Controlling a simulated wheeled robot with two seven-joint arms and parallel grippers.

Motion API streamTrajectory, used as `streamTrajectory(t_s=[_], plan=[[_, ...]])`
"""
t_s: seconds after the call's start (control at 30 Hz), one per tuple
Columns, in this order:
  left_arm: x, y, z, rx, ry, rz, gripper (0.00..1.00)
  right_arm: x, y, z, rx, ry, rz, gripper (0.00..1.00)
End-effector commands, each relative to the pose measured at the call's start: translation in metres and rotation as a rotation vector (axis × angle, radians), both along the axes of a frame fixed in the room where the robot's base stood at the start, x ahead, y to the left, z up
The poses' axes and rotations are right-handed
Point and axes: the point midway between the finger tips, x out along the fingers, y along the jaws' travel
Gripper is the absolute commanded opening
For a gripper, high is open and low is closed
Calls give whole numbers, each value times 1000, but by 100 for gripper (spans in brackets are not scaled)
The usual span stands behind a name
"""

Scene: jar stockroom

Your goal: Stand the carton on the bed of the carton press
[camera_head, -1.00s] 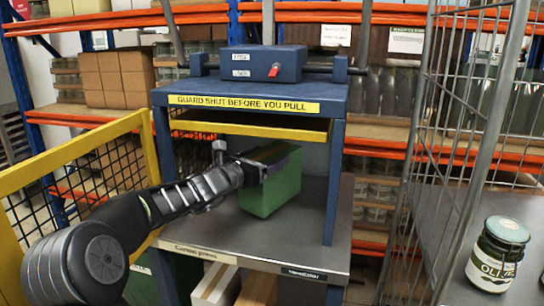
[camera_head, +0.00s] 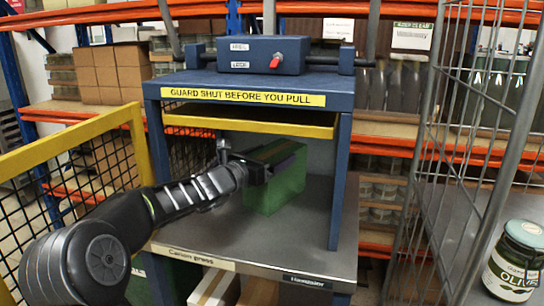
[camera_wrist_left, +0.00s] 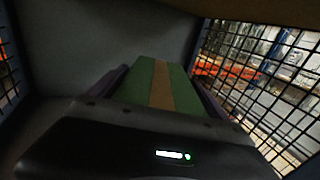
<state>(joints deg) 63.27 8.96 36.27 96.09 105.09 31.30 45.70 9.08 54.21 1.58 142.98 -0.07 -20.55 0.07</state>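The green carton (camera_head: 278,192) is upright inside the carton press (camera_head: 250,92), over its grey bed (camera_head: 225,230). Its lower edge looks at or very close to the bed; I cannot tell if it bears on it. In the left wrist view the carton (camera_wrist_left: 161,85) shows its top with a tan strip down the middle. My left gripper (camera_head: 268,166) reaches in from the left; its fingers lie along both sides of the carton and look shut on it. They hide part of the carton's top. My right gripper is not in view.
A yellow mesh guard (camera_head: 75,130) stands left of the press. The press's blue legs (camera_head: 341,190) and yellow bar (camera_head: 250,123) frame the opening. A wire cage trolley (camera_head: 440,150) and an olive jar (camera_head: 515,262) are at the right. The bed's front is clear.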

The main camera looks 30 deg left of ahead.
Motion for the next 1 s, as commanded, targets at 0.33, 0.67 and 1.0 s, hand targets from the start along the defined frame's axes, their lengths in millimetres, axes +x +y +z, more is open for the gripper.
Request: streamTrajectory(t_s=[0.33,0.67,1.0], plan=[[0,0,0,0,0,0,100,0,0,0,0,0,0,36],[-23,2,3,5,2,2,100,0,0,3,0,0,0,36],[-92,5,3,3,1,2,100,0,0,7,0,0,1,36]])
